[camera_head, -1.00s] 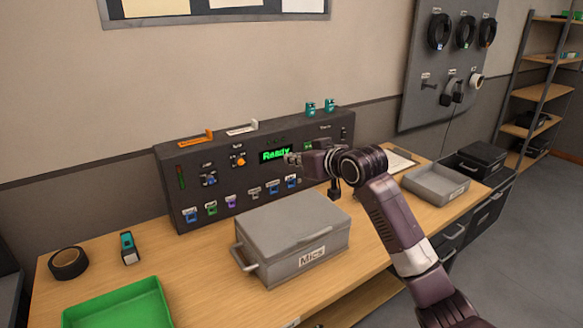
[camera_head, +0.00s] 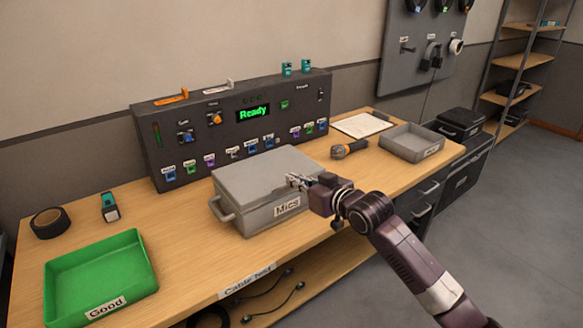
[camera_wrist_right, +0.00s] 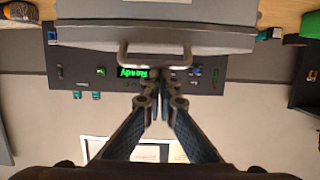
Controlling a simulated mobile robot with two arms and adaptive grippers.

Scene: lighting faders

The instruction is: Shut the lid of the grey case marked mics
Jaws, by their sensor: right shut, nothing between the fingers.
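The grey case marked Mics (camera_head: 262,213) sits on the wooden bench in front of the dark control panel. Its lid (camera_head: 262,170) lies flat over the box and looks closed, with no gap that I can see. My right gripper (camera_head: 297,181) is shut and empty, at the right end of the case near the lid's edge; I cannot tell whether it touches. In the right wrist view the case (camera_wrist_right: 180,36) fills the top, with a side handle (camera_wrist_right: 155,50) just beyond the shut fingertips (camera_wrist_right: 160,85). My left gripper is not in view.
A green tray marked Good (camera_head: 100,270) is at the front left. A tape roll (camera_head: 48,222) and a small teal-topped device (camera_head: 110,207) lie behind it. A microphone (camera_head: 349,149), a clipboard (camera_head: 362,125) and a grey tray (camera_head: 415,142) are to the right. The panel (camera_head: 235,130) stands behind.

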